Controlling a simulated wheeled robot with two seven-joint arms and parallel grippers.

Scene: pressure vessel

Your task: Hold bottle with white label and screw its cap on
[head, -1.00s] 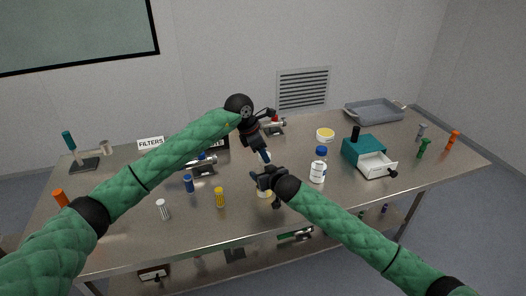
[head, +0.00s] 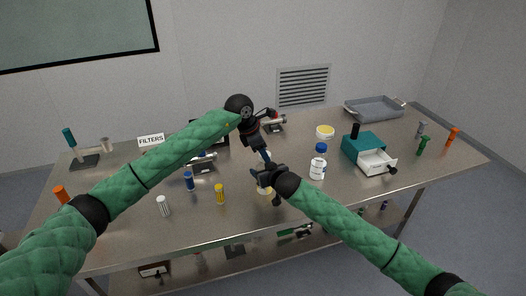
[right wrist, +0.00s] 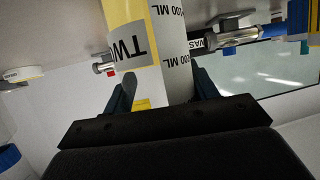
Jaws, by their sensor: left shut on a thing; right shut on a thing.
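My right gripper (head: 263,177) is shut over the front middle of the table. In the right wrist view its fingers (right wrist: 165,95) close on a bottle with a yellow face (right wrist: 123,15) lettered "TW" and a whitish face (right wrist: 171,40) reading "200 ML". In the head view only a pale part of this bottle (head: 264,190) shows below the gripper. My left gripper (head: 264,156) is shut just above the right one. What it holds is too small and covered to make out, so I cannot tell whether a cap touches the bottle.
A white bottle with a blue cap (head: 318,164) stands just right. A yellow-topped jar (head: 325,131), a teal box with an open white drawer (head: 371,160) and a grey tray (head: 374,108) are beyond. Blue (head: 189,181), yellow (head: 220,194) and white (head: 163,206) vials stand left.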

